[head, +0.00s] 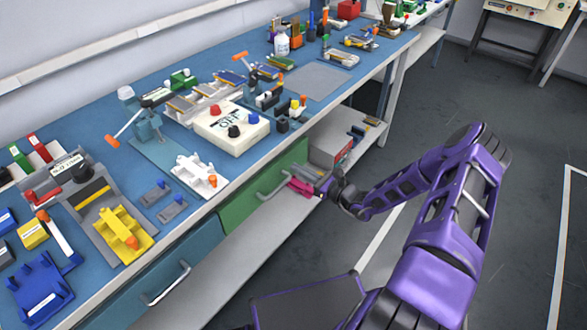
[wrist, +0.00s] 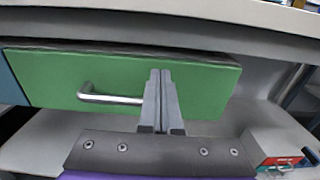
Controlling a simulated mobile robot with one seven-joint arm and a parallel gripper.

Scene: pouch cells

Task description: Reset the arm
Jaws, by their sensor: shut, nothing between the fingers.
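My gripper (wrist: 160,75) shows in the wrist view with its two grey fingers together and nothing between them. It points at the front of a green drawer (wrist: 215,92), just right of the drawer's metal handle (wrist: 110,98). The fingers do not hold the handle; I cannot tell whether they touch the drawer front. In the head view my purple arm (head: 430,200) bends from the lower right toward the bench, ending close to the green drawer (head: 236,203). The finger gap is too small to make out there.
The blue bench top (head: 150,195) is crowded with fixtures, including a yellow one (head: 122,232) and a white box (head: 230,128) with knobs. A blue drawer (head: 150,285) is left of the green one. A lower shelf (head: 240,255) runs below. The grey floor at right is open.

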